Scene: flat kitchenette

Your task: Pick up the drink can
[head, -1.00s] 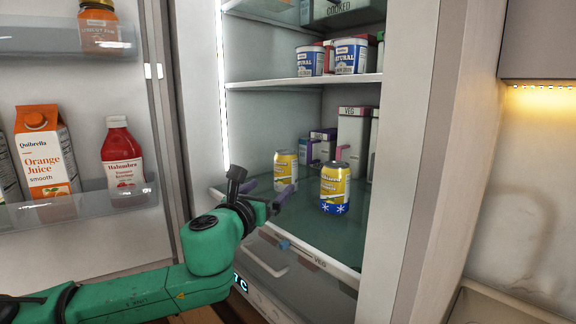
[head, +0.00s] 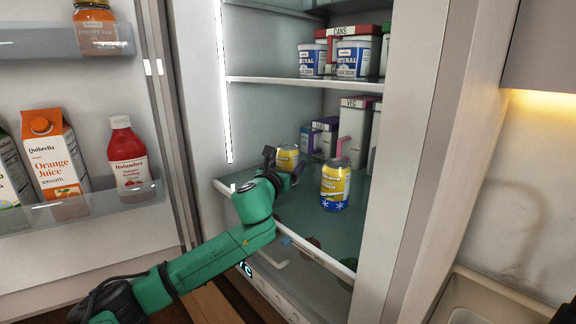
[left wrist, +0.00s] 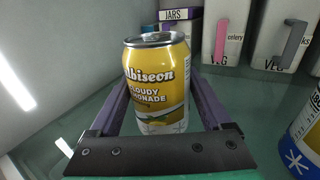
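A yellow and silver drink can (head: 287,157) stands upright on the glass fridge shelf, partly hidden by my left gripper (head: 282,171) in the head view. In the left wrist view the can (left wrist: 158,85) reads "Cloudy Lemonade" and stands between the two purple fingers (left wrist: 160,105). The fingers are open, one on each side, with a gap showing beside the can's lower part. A second yellow can (head: 335,185) with a blue base stands to the right on the same shelf. Part of it shows at the right edge of the left wrist view (left wrist: 306,140). My right gripper is not in view.
Labelled boxes (head: 354,135) stand behind the cans. A shelf (head: 300,82) with tubs is above. The open fridge door on the left holds an orange juice carton (head: 54,155) and a ketchup bottle (head: 127,155). The fridge side wall (head: 420,150) bounds the right.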

